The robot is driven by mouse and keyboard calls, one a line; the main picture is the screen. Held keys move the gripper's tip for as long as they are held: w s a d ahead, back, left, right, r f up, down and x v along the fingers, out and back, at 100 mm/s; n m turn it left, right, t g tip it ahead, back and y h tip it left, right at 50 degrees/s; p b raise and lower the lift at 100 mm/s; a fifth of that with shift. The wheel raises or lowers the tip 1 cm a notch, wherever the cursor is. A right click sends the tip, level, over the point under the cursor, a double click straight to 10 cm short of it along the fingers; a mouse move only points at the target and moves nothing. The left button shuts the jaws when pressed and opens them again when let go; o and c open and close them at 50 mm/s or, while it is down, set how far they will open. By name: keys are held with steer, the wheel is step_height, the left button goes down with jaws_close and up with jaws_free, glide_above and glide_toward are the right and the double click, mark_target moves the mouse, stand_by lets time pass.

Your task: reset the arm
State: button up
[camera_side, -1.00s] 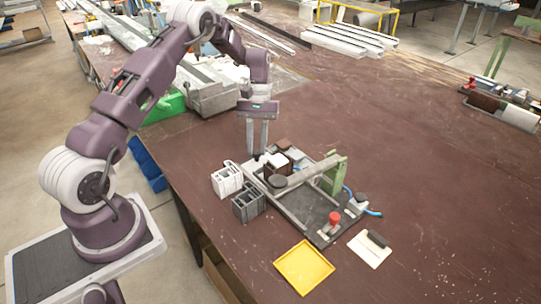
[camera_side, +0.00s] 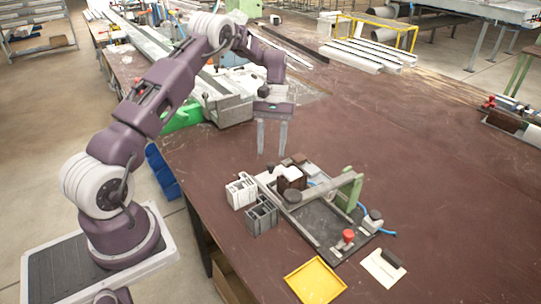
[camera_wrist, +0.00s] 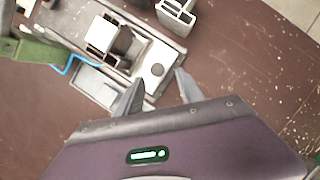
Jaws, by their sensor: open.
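My gripper (camera_side: 271,138) is open and empty above the table, just behind the clamp fixture (camera_side: 318,228). In the wrist view, my gripper (camera_wrist: 160,82) has its two fingers apart, with nothing between them. The fixture is a grey plate with a green post (camera_side: 353,188), a grey bar and a red knob (camera_side: 348,235). A brown block with a white piece (camera_side: 291,175) sits at the fixture's back end; the block also shows in the wrist view (camera_wrist: 128,45).
A white profile piece (camera_side: 241,190) and a grey one (camera_side: 261,215) stand left of the fixture. A yellow tray (camera_side: 315,281) and a white plate with a dark handle (camera_side: 384,268) lie in front. The table's right side (camera_side: 450,190) is mostly clear.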

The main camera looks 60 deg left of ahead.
steer(key=v, duration=0.4)
steer(key=s+d+r+m+t+y, duration=0.1)
steer(key=s+d+r, duration=0.25)
steer(key=r, duration=0.25)
steer(key=s+d+r+m+t, duration=0.1)
steer(key=s+d+r, duration=0.1)
steer(key=d+r, duration=0.3)
steer(key=s+d+r+m+t+y, duration=0.1)
steer(key=s+d+r+m+t, duration=0.1)
steer(key=r, duration=0.5)
steer(key=s+d+m+t, duration=0.2)
steer(key=s+d, duration=0.2)
steer(key=s, duration=0.6)
steer(key=s+d+m+t+y, duration=0.1)
steer(key=s+d, duration=0.4)
steer(key=s, duration=0.6)
steer(key=shift+m+t, duration=0.9)
steer(key=shift+m, duration=0.1)
